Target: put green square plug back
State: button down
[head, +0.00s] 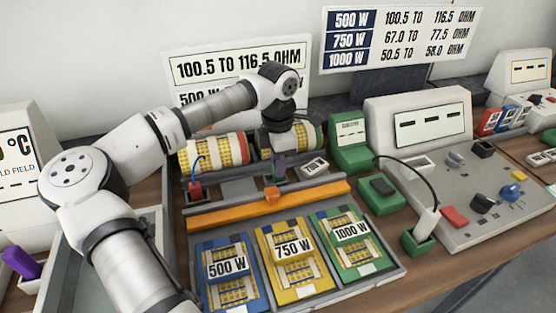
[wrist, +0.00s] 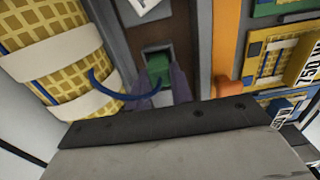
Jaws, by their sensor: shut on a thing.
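The green square plug (wrist: 158,70) shows in the wrist view at a dark square socket (wrist: 157,50) in the brown strip. A blue wire (wrist: 110,92) runs from it to the yellow-patterned roll (wrist: 50,40). My gripper (wrist: 160,88) is shut on the plug, with a purplish finger on each side. In the head view my gripper (head: 277,167) is low over the strip in front of the roll, and the plug is mostly hidden there. How deep the plug sits in the socket is not clear.
A red plug (head: 194,189) with a blue wire stands at the roll's left end. An orange bar (head: 235,211) with a small orange knob (head: 271,194) lies just in front. Blue, yellow and green wattage cards fill the tray (head: 392,274). A white plug (head: 427,222) stands in a green socket at right.

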jog(key=c, duration=1.1)
grip_release()
jog(key=shift+c, duration=0.2)
notch_tip(320, 180, up, 14)
jog(key=b, duration=0.1)
jog(key=shift+b, duration=0.35)
jog(key=shift+f, duration=0.1)
